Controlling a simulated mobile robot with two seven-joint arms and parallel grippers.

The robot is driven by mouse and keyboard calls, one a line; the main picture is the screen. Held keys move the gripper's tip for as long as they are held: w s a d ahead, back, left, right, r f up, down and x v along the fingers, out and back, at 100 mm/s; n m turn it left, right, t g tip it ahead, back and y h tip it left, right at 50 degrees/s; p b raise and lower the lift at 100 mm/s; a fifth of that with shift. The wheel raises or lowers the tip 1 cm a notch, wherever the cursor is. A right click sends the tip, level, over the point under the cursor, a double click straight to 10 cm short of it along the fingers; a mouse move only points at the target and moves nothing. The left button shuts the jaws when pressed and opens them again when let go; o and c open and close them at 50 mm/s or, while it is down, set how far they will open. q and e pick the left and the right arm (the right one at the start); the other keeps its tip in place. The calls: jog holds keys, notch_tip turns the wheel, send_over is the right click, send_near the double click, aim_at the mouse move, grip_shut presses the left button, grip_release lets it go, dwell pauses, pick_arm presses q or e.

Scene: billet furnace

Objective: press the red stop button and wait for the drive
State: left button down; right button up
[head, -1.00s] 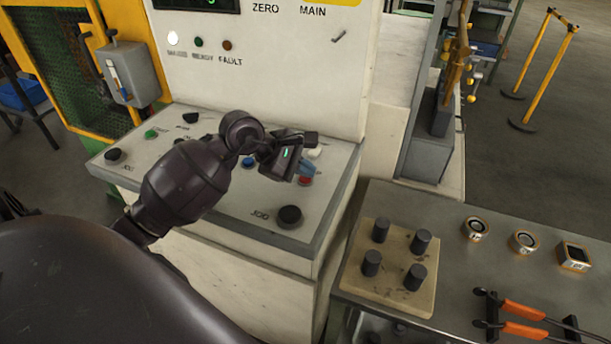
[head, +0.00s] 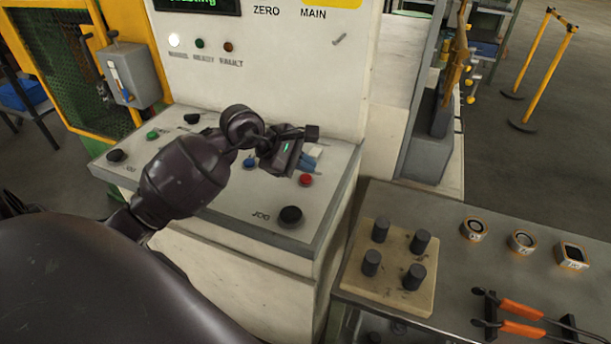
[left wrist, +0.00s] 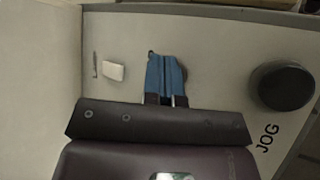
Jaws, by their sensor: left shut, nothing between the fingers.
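The red stop button (head: 305,180) sits on the sloped desk of the control console (head: 240,205), near its right side. It shows clear in the head view; in the left wrist view I cannot make it out. My left gripper (head: 312,156) is just above and behind the button in the head view, apart from it. Its blue fingers (left wrist: 167,75) are shut with nothing between them. The green-lettered display (head: 197,4) at the top is cut by the frame edge. My right gripper is not in view.
A black JOG knob (head: 290,216) stands in front of the red button, and a blue button (head: 249,162) lies to its left. A bench (head: 460,275) at the right carries a block with dark pegs (head: 390,255) and orange-handled tongs (head: 523,318).

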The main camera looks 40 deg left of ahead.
aim_at(305, 179)
pick_arm(q)
jog(key=shift+r, duration=0.25)
jog(key=shift+r+p, duration=0.4)
jog(key=shift+r, duration=0.25)
notch_tip(305, 179, up, 2)
jog(key=shift+p, duration=0.5)
jog(key=shift+r+p, duration=0.3)
jog(key=shift+r, duration=0.35)
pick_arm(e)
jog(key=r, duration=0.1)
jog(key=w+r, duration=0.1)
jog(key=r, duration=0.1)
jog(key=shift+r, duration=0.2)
pick_arm(q)
jog(key=shift+f, duration=0.1)
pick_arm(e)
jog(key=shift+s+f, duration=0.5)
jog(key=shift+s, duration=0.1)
